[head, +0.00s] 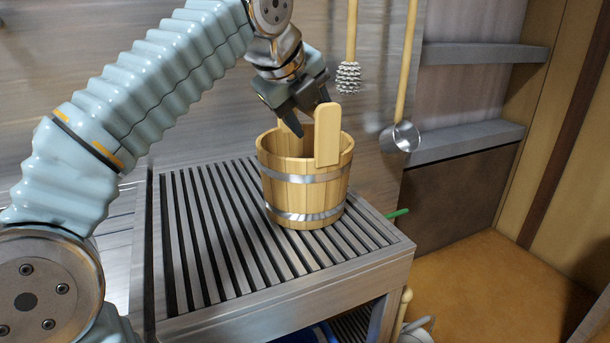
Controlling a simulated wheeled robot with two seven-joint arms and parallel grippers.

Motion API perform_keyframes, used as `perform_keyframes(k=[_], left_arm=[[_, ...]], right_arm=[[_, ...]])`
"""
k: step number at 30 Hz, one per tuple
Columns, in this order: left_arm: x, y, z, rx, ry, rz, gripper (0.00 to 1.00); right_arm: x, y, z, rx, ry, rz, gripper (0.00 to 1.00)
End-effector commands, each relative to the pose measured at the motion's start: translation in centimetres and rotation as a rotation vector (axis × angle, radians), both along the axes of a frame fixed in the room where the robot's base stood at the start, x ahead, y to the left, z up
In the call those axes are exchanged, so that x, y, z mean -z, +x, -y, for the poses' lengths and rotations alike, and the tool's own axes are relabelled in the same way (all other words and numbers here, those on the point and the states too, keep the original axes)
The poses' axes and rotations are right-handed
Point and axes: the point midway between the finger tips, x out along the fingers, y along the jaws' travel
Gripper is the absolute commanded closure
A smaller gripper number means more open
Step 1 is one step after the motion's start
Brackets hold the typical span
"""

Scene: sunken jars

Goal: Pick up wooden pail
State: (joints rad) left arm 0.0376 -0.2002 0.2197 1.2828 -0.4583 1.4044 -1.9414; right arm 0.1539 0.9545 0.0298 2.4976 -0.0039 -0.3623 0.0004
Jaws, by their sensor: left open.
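My left gripper (300,112) is open and points down just above the pail's back rim, close to the ears. I cannot tell whether its fingers touch the pail. My right gripper is not in view.
Grey shelves (470,140) are at the right. A green stick (398,213) pokes out by the bench's right edge. The bench's left slats are clear.

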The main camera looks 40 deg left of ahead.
Motion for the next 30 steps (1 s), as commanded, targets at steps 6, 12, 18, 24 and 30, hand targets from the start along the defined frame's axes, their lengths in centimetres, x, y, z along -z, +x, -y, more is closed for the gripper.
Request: perform_keyframes(k=[6,12,18,24,30], left_arm=[[0.09,0.11,-0.03,0.000,0.000,0.000,0.47],[0.07,0.10,-0.02,0.000,0.000,0.000,0.76],[0.08,0.09,-0.03,0.000,0.000,0.000,1.00],[0.09,0.08,-0.02,0.000,0.000,-0.001,1.00],[0.09,0.07,-0.03,0.000,0.000,-0.001,1.00]], right_arm=[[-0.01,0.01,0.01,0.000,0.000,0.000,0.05],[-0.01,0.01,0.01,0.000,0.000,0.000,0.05],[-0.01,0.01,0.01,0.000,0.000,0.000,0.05],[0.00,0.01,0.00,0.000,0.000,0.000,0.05],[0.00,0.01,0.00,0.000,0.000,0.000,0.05]])
